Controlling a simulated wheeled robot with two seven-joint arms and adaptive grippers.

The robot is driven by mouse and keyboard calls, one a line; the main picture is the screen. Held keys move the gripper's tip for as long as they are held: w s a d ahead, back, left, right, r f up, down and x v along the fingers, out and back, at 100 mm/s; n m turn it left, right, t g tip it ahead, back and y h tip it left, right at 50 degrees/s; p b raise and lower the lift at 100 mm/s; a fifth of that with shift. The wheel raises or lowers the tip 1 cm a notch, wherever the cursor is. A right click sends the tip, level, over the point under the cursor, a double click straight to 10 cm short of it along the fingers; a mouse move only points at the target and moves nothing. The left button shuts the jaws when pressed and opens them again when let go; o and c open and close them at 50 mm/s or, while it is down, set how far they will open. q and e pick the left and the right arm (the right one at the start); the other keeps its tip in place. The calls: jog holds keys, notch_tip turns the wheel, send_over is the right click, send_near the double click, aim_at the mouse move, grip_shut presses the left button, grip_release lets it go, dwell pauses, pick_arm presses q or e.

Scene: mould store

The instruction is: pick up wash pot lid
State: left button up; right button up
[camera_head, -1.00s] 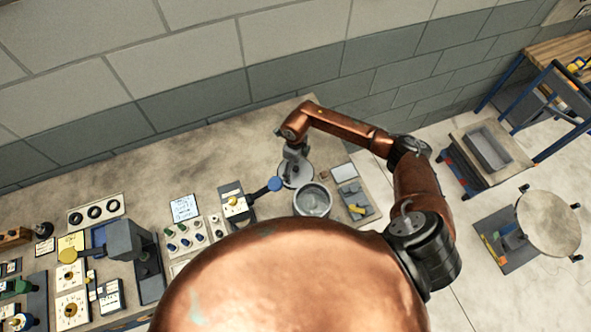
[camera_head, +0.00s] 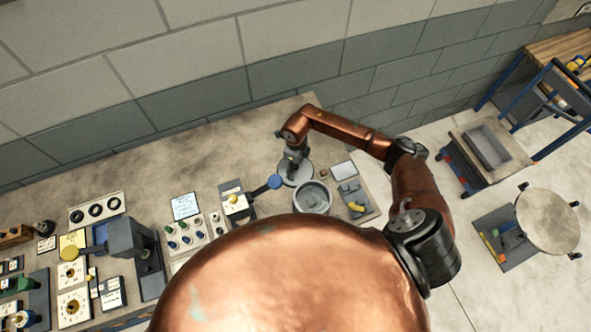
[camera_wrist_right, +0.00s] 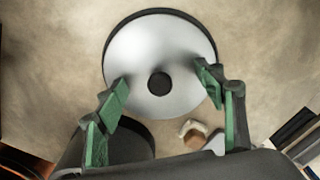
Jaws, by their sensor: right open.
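The wash pot lid (camera_wrist_right: 153,45) is a round pale metal disc with a dark rim and a black knob (camera_wrist_right: 160,83) at its middle. It lies on the worktop, and part of it (camera_head: 304,176) shows in the head view beneath my right gripper (camera_head: 292,166). In the right wrist view my right gripper (camera_wrist_right: 164,92) is open, its green-padded fingers apart on either side of the knob. Whether they touch the lid cannot be told. The grey metal wash pot (camera_head: 313,197) stands just in front of the lid. My left gripper is not in view.
A blue-knobbed lever (camera_head: 274,182) stands left of the lid. A grey panel with yellow parts (camera_head: 355,198) lies right of the pot. Several control panels fill the left of the worktop (camera_head: 150,175). The worktop behind the lid is clear up to the wall.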

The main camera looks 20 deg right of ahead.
jog(key=shift+s+f, duration=0.15)
jog(key=shift+s, duration=0.05)
grip_shut()
dwell(0.4)
